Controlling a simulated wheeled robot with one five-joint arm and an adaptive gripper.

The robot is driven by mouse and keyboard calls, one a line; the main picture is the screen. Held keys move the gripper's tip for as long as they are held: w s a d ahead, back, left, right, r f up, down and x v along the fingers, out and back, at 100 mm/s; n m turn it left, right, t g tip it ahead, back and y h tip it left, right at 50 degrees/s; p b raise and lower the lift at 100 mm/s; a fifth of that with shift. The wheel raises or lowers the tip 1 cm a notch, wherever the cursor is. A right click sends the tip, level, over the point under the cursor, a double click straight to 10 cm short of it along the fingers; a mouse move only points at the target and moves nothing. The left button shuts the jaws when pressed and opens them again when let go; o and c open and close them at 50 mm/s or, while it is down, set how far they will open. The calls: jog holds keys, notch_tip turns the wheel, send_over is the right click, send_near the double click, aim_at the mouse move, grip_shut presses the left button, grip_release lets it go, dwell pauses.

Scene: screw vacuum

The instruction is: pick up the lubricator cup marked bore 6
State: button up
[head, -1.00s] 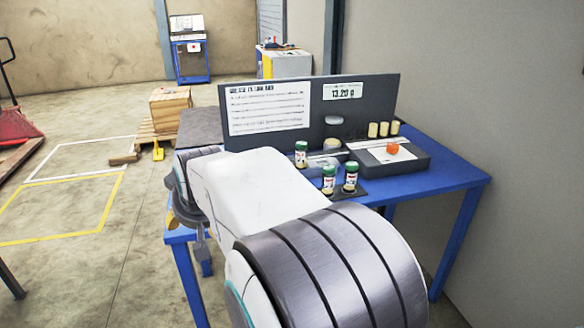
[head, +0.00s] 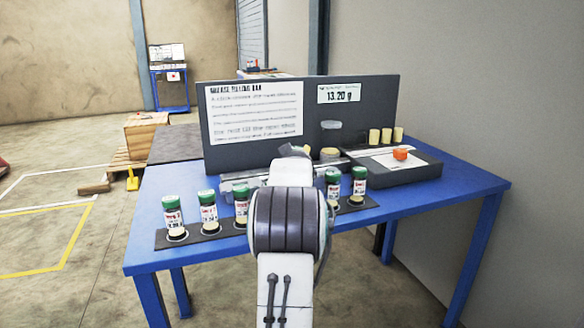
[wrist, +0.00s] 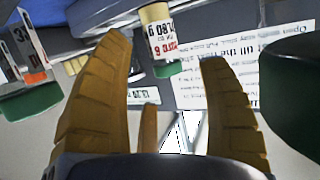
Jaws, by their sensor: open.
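In the wrist view, which is upside down, a pale cup with a green cap and a white label (wrist: 161,38) shows a 6 and "80 g". It stands between the ochre fingers of my gripper (wrist: 164,48) in the picture. The fingers are open and spread on either side of it; I cannot tell how far ahead of them it is. In the head view my arm hides the fingers and probably this cup. Other green-capped cups show there on the left (head: 208,212) and right (head: 358,187) of my arm; their bore numbers are too small to read.
The cups stand in a dark rack (head: 196,237) on a blue table (head: 455,188). A scale (head: 420,170) with an orange piece (head: 400,154) stands right. Neighbouring cups are close.

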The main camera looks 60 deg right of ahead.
jog(key=shift+s+x, duration=0.15)
jog(key=shift+x, duration=1.95)
jog(key=shift+s+x, duration=0.15)
jog(key=shift+x, duration=1.9)
jog(key=shift+d, duration=0.2)
jog(key=shift+r, duration=0.1)
jog(key=c, duration=1)
